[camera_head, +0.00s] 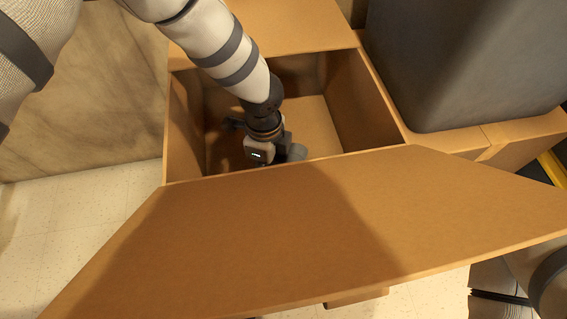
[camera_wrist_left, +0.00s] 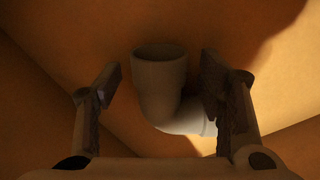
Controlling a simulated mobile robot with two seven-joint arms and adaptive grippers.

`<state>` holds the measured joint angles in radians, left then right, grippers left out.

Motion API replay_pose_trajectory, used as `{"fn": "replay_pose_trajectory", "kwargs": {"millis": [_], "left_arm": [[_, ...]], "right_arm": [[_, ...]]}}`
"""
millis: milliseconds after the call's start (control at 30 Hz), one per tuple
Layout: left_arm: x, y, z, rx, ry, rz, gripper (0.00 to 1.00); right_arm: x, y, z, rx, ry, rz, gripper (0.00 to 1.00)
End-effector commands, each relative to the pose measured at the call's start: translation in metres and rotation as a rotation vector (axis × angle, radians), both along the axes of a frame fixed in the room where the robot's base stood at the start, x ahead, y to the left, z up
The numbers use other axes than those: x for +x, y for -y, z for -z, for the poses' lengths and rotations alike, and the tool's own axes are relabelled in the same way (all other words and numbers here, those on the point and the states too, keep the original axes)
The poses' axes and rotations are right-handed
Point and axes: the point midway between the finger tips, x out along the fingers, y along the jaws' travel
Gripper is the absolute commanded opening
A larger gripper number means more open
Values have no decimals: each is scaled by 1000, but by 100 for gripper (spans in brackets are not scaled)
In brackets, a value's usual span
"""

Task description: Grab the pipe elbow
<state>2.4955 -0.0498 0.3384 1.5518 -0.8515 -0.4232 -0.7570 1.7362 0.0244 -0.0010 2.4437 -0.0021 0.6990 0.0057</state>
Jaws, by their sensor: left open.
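The pipe elbow (camera_wrist_left: 163,88) is a grey curved pipe with a round open mouth. It shows in the left wrist view, inside the cardboard box (camera_head: 185,115). My left gripper (camera_wrist_left: 159,72) is open, with one finger on each side of the elbow; a gap shows on the left, while the right finger overlaps the elbow's edge. I cannot tell whether the right finger touches it. In the head view my left arm reaches down into the box, and the wrist hides much of the gripper. My right gripper is out of view.
The box's near flap (camera_head: 300,225) is folded out wide towards me. Box walls stand close around my left wrist. A large dark grey bin (camera_head: 465,60) stands at the right on cardboard. Pale tiled floor (camera_head: 70,235) is clear at the left.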

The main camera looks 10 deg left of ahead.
Motion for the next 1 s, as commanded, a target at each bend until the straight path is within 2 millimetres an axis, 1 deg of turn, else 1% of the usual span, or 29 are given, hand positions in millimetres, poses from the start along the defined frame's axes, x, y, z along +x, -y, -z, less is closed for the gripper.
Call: {"fn": "replay_pose_trajectory", "kwargs": {"millis": [67,100,167,200,300,533,600,667,800,900,1000], "left_arm": [[0,0,-2,0,1,0,62],[0,0,-2,0,1,0,53],[0,0,-2,0,1,-1,40],[0,0,-2,0,0,-1,31],[0,0,-2,0,0,-1,11],[0,0,-2,0,0,-1,10],[0,0,-7,0,1,-1,10],[1,0,-18,0,3,-1,10],[2,-1,-57,-1,6,-2,10],[1,0,-81,-1,5,-2,10],[0,0,-96,0,2,-2,10]], "right_arm": [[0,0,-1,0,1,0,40],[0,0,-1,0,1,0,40],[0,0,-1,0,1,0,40],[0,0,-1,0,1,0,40],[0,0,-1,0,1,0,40],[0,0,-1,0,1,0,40],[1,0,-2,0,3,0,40],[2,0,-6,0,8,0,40],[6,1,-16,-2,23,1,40],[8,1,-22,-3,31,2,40],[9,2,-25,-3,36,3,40]]}}
